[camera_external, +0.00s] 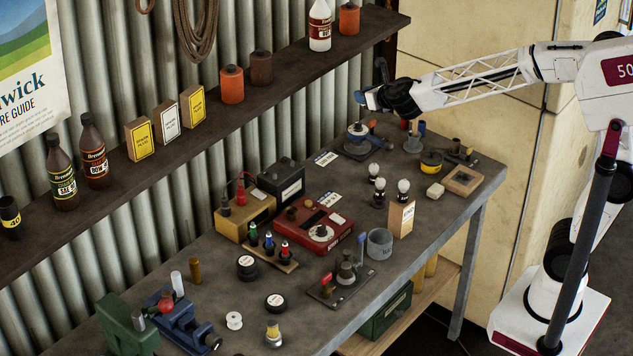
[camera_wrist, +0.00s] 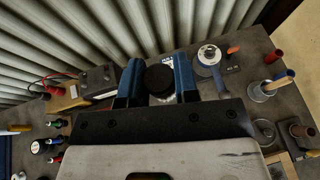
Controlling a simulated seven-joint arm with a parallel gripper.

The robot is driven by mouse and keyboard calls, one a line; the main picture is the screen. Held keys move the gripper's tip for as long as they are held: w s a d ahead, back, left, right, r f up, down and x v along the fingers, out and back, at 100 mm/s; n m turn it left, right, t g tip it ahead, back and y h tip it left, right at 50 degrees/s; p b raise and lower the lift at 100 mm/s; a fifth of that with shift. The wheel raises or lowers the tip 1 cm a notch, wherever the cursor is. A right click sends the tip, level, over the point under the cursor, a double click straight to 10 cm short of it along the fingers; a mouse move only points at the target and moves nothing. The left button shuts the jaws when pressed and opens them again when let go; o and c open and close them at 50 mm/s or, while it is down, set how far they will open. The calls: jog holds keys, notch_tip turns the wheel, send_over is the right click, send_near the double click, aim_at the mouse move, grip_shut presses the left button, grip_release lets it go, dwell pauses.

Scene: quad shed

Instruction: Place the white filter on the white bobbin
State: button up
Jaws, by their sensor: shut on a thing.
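The white bobbin (camera_external: 234,320) stands on the bench near its front left part, with its top free. My gripper (camera_external: 372,90) is above the far right part of the bench, well away from the bobbin. In the wrist view my gripper's blue fingers (camera_wrist: 159,85) are shut on a round thing with a black top and a pale lower part (camera_wrist: 163,99), which looks like the white filter. Its lower part is mostly hidden. In the external view the held thing is hard to make out.
A blue vise (camera_external: 180,318) and a white cylinder (camera_external: 177,280) stand left of the bobbin. Black round tins (camera_external: 247,266) and a small yellow-and-grey piece (camera_external: 273,334) are nearby. A red meter box (camera_external: 314,224) and bulbs on posts (camera_external: 404,188) stand mid-bench. A shelf (camera_external: 185,130) runs along the wall.

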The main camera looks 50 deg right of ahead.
jog(key=shift+s+a+f+n+g+y, duration=0.6)
jog(key=shift+a+n+y, duration=2.05)
jog(key=shift+a, duration=4.4)
jog(key=shift+s+a+f+n+g+y, duration=0.2)
jog(key=shift+a+n+g+y, duration=0.7)
jog(key=shift+a+n+y, duration=3.95)
jog(key=s+a+r+n+g, duration=0.1)
jog(key=s+a+n+g, duration=0.4)
jog(key=a, duration=0.6)
jog(key=s+a+g+y, duration=0.1)
jog(key=s+a+g, duration=0.3)
jog(key=s+a, duration=0.5)
jog(key=s+a+r+n+g, duration=0.1)
jog(key=s+a+n+g, duration=0.3)
jog(key=a, duration=0.9)
notch_tip(320, 180, down, 21)
jog(key=m, duration=0.1)
jog(key=shift+s+d+m, duration=0.25)
jog(key=shift+m, duration=0.05)
send_over(233, 317)
jog(key=shift+f, duration=0.8)
